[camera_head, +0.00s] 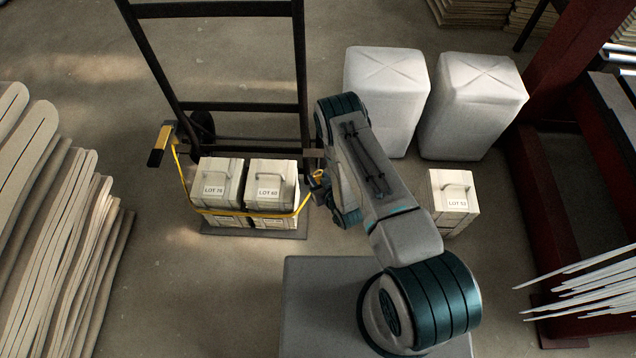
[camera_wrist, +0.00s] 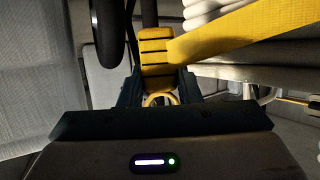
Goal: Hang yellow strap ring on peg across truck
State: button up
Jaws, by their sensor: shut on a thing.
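The yellow strap (camera_head: 245,213) runs from the left side of the hand truck (camera_head: 300,70) across the front of the stacked boxes to my gripper (camera_head: 320,186) at the truck's right side. In the wrist view my gripper (camera_wrist: 158,88) is shut on the strap's yellow end piece, with a ribbed yellow grip (camera_wrist: 155,58) and a ring (camera_wrist: 159,99) between the fingers. The strap (camera_wrist: 245,32) leaves toward the upper right there. I cannot make out the peg; my gripper and arm cover much of the truck's right side.
Boxes marked LOT 78 (camera_head: 214,188) and LOT 60 (camera_head: 268,191) stand on the truck's plate. A yellow-and-black handle (camera_head: 160,146) is at its left. A loose box (camera_head: 453,196) and two grey sacks (camera_head: 386,95) stand to the right.

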jog(key=shift+w+f+b, duration=0.15)
jog(key=shift+w+b, duration=0.25)
jog(key=shift+w, duration=0.95)
jog(key=shift+w+f+b, duration=0.45)
jog(key=shift+w+b, duration=0.3)
jog(key=o, duration=1.1)
jog(key=shift+d, duration=0.1)
jog(key=p+v, duration=0.4)
jog(key=v, duration=0.9)
jog(key=shift+s+d+r, duration=0.1)
jog(key=shift+s+r, duration=0.1)
jog(key=shift+s, duration=0.15)
